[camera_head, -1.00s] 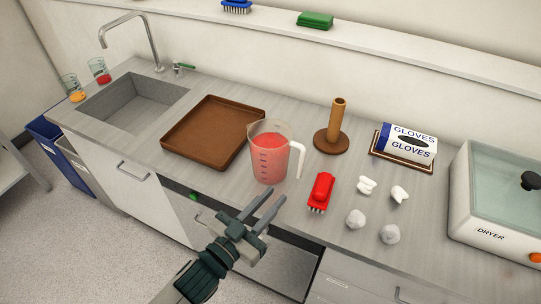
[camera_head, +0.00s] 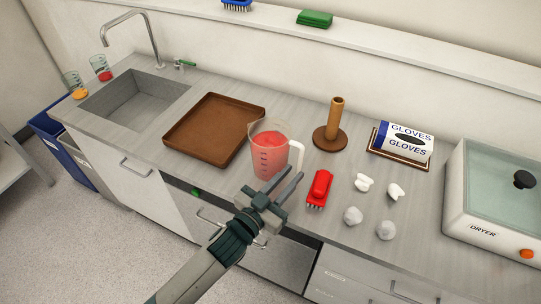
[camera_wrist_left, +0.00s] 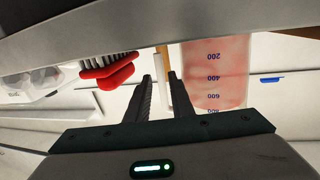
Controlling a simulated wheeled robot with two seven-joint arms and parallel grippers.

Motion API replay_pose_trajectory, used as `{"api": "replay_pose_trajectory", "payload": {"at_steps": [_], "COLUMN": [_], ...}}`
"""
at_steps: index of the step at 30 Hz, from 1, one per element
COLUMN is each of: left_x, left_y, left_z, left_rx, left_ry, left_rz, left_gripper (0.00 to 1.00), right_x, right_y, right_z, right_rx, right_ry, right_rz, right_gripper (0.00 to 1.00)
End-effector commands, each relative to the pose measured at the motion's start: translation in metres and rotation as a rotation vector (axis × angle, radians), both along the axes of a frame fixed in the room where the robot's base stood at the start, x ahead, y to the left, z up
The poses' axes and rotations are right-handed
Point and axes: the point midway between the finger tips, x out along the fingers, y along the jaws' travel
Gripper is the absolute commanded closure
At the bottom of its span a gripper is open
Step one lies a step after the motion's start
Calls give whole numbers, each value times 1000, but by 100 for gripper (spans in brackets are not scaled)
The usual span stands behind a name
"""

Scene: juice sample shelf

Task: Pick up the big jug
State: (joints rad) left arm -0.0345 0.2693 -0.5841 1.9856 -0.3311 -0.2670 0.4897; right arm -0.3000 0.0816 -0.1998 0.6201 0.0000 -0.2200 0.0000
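The big jug (camera_head: 269,153) stands upright on the counter, clear with measuring marks, red liquid inside and a white handle (camera_head: 298,157) on its right. My left gripper (camera_head: 290,175) is open in front of the jug's lower right side, near the handle, and overlaps the jug's base in the head view. In the left wrist view the two fingers (camera_wrist_left: 160,76) are apart. The marked jug wall (camera_wrist_left: 215,75) is just right of them, and a pale strip, perhaps the handle, shows between them. Contact cannot be told. My right gripper is not in view.
A red brush (camera_head: 319,188) lies close right of the gripper, with several white lumps beyond it. A brown tray (camera_head: 213,132) is left of the jug. A wooden post stand (camera_head: 335,127) is behind. A glove box (camera_head: 405,142) and dryer (camera_head: 493,205) stand right.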

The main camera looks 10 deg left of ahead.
Motion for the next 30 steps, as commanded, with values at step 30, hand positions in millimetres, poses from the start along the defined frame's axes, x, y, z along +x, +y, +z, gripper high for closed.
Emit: {"api": "replay_pose_trajectory", "payload": {"at_steps": [30], "left_x": [42], "left_y": [-23], "left_z": [3], "left_rx": [0], "left_ry": [0], "left_rz": [0], "left_gripper": [86], "right_x": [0], "right_y": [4], "right_z": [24], "right_rx": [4], "right_ry": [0], "right_rz": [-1], "right_gripper": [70]}}
